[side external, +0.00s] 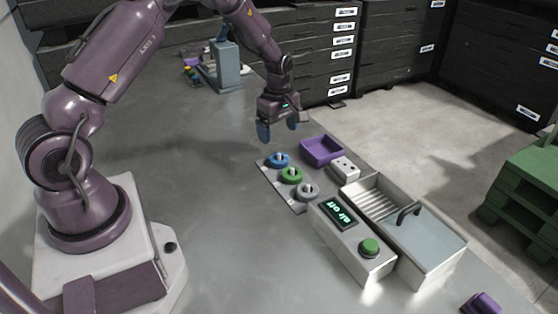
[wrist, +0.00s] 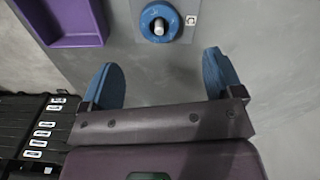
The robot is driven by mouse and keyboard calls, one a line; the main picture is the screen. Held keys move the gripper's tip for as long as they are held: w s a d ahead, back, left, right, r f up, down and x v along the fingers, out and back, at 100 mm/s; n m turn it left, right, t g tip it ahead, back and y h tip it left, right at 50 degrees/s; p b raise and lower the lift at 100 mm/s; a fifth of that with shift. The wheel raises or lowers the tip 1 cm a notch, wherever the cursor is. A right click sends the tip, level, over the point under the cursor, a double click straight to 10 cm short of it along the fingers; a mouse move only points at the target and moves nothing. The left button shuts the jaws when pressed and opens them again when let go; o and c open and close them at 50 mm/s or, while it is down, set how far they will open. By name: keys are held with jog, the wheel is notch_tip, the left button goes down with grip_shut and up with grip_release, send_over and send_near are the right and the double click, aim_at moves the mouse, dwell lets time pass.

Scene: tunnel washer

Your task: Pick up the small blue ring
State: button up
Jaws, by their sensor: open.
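The small blue ring (side external: 278,159) sits around a peg at the far end of a grey plate (side external: 298,207), in a row with a green ring (side external: 291,175) and a grey ring (side external: 307,191). In the wrist view the blue ring (wrist: 160,21) is at the top, around a pale peg, beyond my fingertips. My gripper (side external: 279,132) is open and empty, pointing down above the table, a little behind the blue ring in the side view. Its two blue fingers are spread apart in the wrist view (wrist: 163,75), with bare table between them.
A purple tray (side external: 322,151) lies beside the rings, also at upper left in the wrist view (wrist: 75,42). A white block with holes (side external: 345,168), a box with a green button (side external: 369,247) and a metal basin (side external: 425,240) stand nearby. The table left of the rings is clear.

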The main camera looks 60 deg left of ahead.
aim_at(278, 155)
notch_tip(278, 155, down, 9)
jog(key=shift+a+r, duration=0.1)
jog(key=shift+a, duration=0.05)
jog(key=c, duration=1)
jog(key=shift+r, duration=0.1)
